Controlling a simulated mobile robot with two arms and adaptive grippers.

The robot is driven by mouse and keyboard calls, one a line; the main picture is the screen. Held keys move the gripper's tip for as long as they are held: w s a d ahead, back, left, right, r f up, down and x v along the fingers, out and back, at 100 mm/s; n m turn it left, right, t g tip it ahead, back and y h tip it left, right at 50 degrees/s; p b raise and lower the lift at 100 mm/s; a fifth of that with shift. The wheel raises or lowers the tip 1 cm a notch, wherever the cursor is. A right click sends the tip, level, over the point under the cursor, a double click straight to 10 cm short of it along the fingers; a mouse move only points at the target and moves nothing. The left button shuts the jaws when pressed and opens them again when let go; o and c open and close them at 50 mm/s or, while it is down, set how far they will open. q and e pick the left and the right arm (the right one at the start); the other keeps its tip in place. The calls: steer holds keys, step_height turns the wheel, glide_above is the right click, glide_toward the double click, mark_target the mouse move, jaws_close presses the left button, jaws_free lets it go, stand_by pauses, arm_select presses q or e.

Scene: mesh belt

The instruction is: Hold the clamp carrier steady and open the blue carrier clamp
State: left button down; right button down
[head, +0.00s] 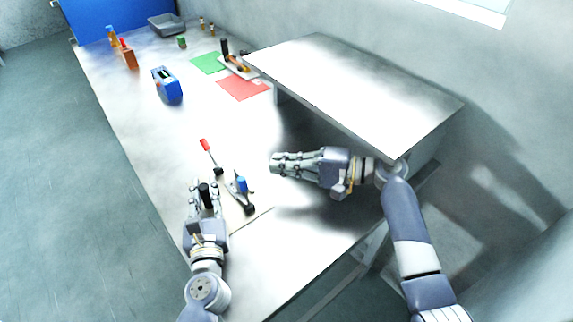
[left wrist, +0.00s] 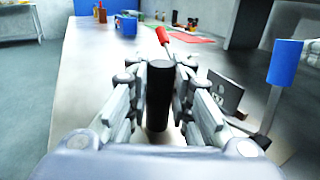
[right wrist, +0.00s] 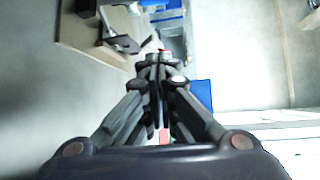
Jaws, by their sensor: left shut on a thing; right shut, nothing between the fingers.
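The clamp carrier (head: 249,208) stands at the near end of the bench, with a black upright handle (left wrist: 158,95) and a blue-handled clamp (head: 241,184). My left gripper (head: 203,190) is shut around the black handle, which stands upright between its fingers. The blue handle also shows in the left wrist view (left wrist: 285,62), tipped slightly, to the right of that gripper and apart from it. My right gripper (head: 274,162) is shut and empty, to the right of the blue handle and clear of it. Its closed fingertips show in the right wrist view (right wrist: 158,60). Part of the carrier is hidden by my left gripper.
A red-handled screwdriver (head: 207,149) lies just beyond the carrier. A raised grey shelf (head: 360,85) stands on the right, close to my right arm. A blue device (head: 167,85), a green mat (head: 208,63) and a red mat (head: 243,87) are farther back. The middle of the bench is clear.

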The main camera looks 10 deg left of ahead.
mark_target(242, 189)
steer(key=a, duration=0.6)
steer(key=shift+w+f, duration=0.2)
steer(key=shift+f, duration=0.15)
steer(key=shift+s+a+f, duration=0.1)
steer(key=shift+s+a, duration=0.1)
steer(key=shift+s+d+r, duration=0.15)
steer(key=shift+s+d, duration=0.1)
steer(key=shift+s, duration=0.6)
steer(key=shift+s+d+r, duration=0.15)
steer(key=shift+s+d, duration=0.05)
steer(key=shift+s, duration=0.65)
